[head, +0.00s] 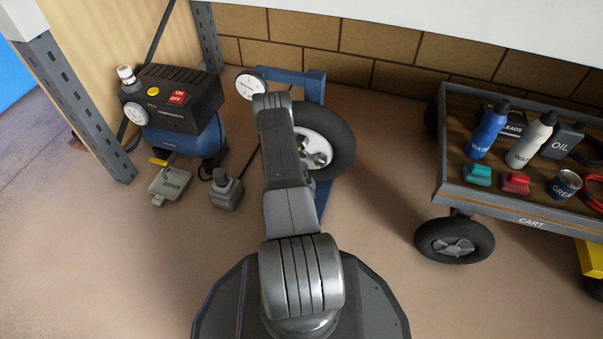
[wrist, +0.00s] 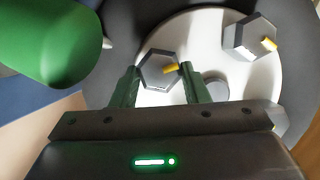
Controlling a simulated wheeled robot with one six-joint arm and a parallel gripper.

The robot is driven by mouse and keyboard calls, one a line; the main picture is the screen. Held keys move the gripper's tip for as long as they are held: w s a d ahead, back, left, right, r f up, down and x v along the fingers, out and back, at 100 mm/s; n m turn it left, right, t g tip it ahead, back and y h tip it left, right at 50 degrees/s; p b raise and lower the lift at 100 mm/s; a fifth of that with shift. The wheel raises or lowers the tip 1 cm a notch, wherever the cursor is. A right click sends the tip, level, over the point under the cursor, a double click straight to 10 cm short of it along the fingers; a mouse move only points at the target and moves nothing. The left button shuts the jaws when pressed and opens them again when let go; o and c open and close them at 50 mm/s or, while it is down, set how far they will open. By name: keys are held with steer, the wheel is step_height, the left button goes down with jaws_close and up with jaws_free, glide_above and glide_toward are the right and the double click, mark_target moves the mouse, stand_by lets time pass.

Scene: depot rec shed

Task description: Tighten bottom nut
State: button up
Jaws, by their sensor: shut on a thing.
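In the wrist view my gripper (wrist: 160,78) has its two green fingers closed on opposite sides of a grey hex nut (wrist: 155,68). This nut has a yellow mark and sits on the white wheel hub (wrist: 190,40). A second hex nut (wrist: 250,37) with a yellow mark stands at upper right, clear of the fingers. A third nut (wrist: 280,118) shows partly at the right edge. In the head view the wheel's black tyre (head: 340,140) is mounted at a blue stand (head: 312,85). My arm hides the gripper and part of the hub there.
A large green rounded object (wrist: 45,40) is close by at upper left in the wrist view. A compressor (head: 180,115) stands left, with a drain box (head: 170,186) and a small grey unit (head: 227,190). A loaded cart (head: 490,204) stands right. Floor between is clear.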

stand_by(0.4)
steer(key=o, duration=1)
